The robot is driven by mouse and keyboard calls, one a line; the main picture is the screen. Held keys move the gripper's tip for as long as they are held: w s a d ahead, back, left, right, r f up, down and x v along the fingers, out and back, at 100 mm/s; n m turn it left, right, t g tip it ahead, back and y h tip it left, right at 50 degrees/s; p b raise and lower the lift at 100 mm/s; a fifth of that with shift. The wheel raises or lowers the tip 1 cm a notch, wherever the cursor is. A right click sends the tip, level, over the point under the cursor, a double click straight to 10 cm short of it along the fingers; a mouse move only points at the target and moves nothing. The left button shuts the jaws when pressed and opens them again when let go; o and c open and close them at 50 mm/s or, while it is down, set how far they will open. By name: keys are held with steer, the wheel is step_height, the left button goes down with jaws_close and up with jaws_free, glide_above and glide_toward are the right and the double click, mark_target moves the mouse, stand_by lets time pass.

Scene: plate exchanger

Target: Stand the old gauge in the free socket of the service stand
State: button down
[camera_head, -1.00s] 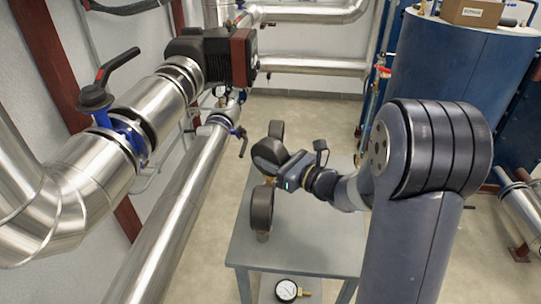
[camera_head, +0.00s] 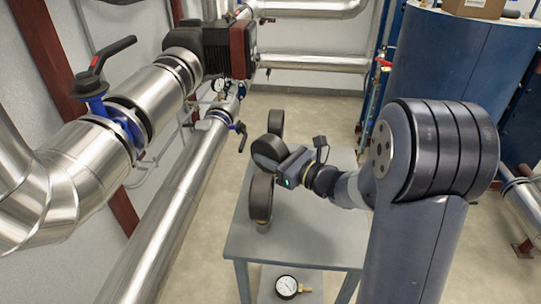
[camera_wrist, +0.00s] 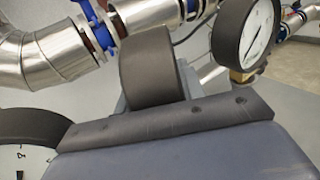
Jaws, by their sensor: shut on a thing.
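My gripper (camera_head: 277,160) is shut on a dark round gauge (camera_head: 265,146), which I take to be the old gauge. In the wrist view the held gauge (camera_wrist: 148,65) is upright behind the dark gripper edge (camera_wrist: 165,122), which hides its lower part. It sits between two other gauges on the grey service stand (camera_head: 250,240): a far one (camera_head: 276,121) and a near one (camera_head: 260,197). In the wrist view one neighbour (camera_wrist: 245,35) shows a white face at right, another (camera_wrist: 30,125) is at left. The socket under the held gauge is hidden, so I cannot tell whether it is seated.
Another gauge (camera_head: 286,286) with a white face and brass stem lies on the stand's lower shelf. A silver pipe (camera_head: 170,215) runs close along the left of the stand. A blue tank (camera_head: 440,60) stands behind at right. The stand top right of the gauges is bare.

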steer(key=c, duration=0.8)
jaws_free()
steer(key=b+v, duration=0.1)
steer(key=v, duration=0.9)
steer(key=shift+s+d, duration=0.25)
steer(key=shift+w+a, duration=0.1)
steer(key=p+x, duration=0.1)
steer(key=x, duration=1)
steer(key=shift+r, duration=0.1)
steer(key=shift+r+p, duration=0.45)
steer(key=shift+p, duration=0.3)
